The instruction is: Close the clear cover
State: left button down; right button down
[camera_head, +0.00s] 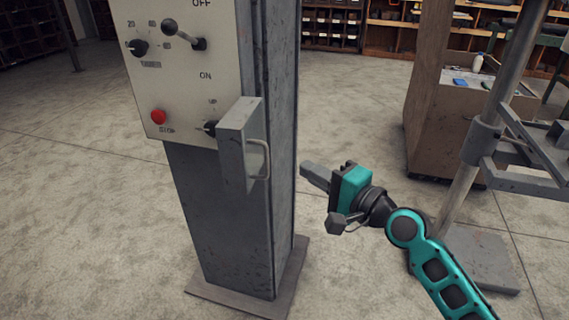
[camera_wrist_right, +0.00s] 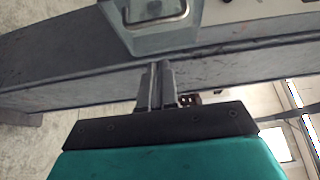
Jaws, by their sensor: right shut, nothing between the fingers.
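A grey cover with a bar handle (camera_head: 238,150) sticks out from the lower right edge of the control panel, beside a black knob (camera_head: 210,127). It stands open, away from the panel face; it looks grey rather than clear here. In the right wrist view the cover (camera_wrist_right: 150,38) and its handle are at the top, beyond the fingers. My right gripper (camera_head: 306,170) is shut and empty, to the right of the handle and apart from it in the head view. Its fingers also show in the right wrist view (camera_wrist_right: 158,72). My left gripper is not in view.
The white panel (camera_head: 185,60) with levers, knobs and a red button (camera_head: 158,116) is on a grey column (camera_head: 225,235) with a base plate. A wooden cabinet (camera_head: 430,110) and a metal stand (camera_head: 490,130) are on the right. Concrete floor between them is open.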

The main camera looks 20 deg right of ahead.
jog(key=w+a, duration=0.2)
jog(key=a, duration=0.1)
jog(key=w+a+p, duration=0.1)
jog(key=shift+a, duration=0.35)
jog(key=shift+a, duration=0.2)
